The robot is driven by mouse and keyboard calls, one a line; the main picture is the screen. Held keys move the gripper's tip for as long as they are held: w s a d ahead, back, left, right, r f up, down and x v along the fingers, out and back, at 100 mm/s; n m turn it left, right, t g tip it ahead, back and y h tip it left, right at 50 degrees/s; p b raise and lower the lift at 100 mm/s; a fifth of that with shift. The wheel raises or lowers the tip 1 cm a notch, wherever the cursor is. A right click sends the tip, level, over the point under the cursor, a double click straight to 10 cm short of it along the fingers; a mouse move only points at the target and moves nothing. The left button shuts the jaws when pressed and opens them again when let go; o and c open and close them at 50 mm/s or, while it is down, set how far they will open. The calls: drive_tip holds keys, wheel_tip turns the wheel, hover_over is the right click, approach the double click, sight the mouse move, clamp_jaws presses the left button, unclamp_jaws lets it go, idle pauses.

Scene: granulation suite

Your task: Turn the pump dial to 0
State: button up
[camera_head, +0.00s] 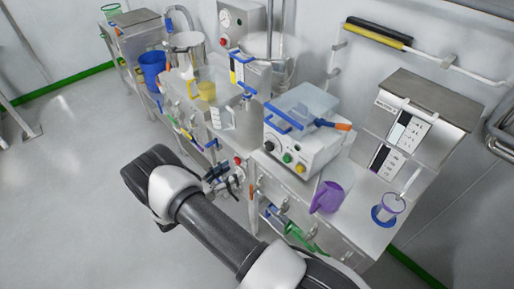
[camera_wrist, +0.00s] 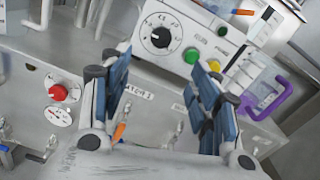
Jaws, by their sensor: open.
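A black dial (camera_wrist: 161,37) with a white mark sits on a round printed scale on the front of a white unit (camera_head: 305,150); it shows at the unit's left in the head view (camera_head: 268,146). The scale figures are too small to read. A red knob (camera_wrist: 58,92) on a round white plate sits lower left on the steel panel. I cannot tell from the labels which is the pump dial. My gripper (camera_wrist: 160,80) is open and empty, its blue-padded fingers apart. The black dial appears beyond and above the gap, untouched. In the head view my gripper (camera_head: 222,180) is before the bench front.
A purple-handled jug (camera_head: 327,196) stands to the right on the bench. Valve handles and an orange lever (camera_wrist: 119,132) stick out below. Open floor (camera_head: 80,180) lies left of the bench.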

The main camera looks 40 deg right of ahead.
sight(267, 147)
drive_tip(key=d, duration=0.5)
drive_tip(key=d+b, duration=0.1)
drive_tip(key=d, duration=0.5)
drive_tip(key=w+d+b, duration=0.1)
drive_tip(key=d, duration=0.5)
drive_tip(key=shift+c, duration=0.3)
drive_tip(key=c, duration=1)
drive_tip(key=shift+n+b, duration=0.45)
drive_tip(key=shift+n, duration=2.55)
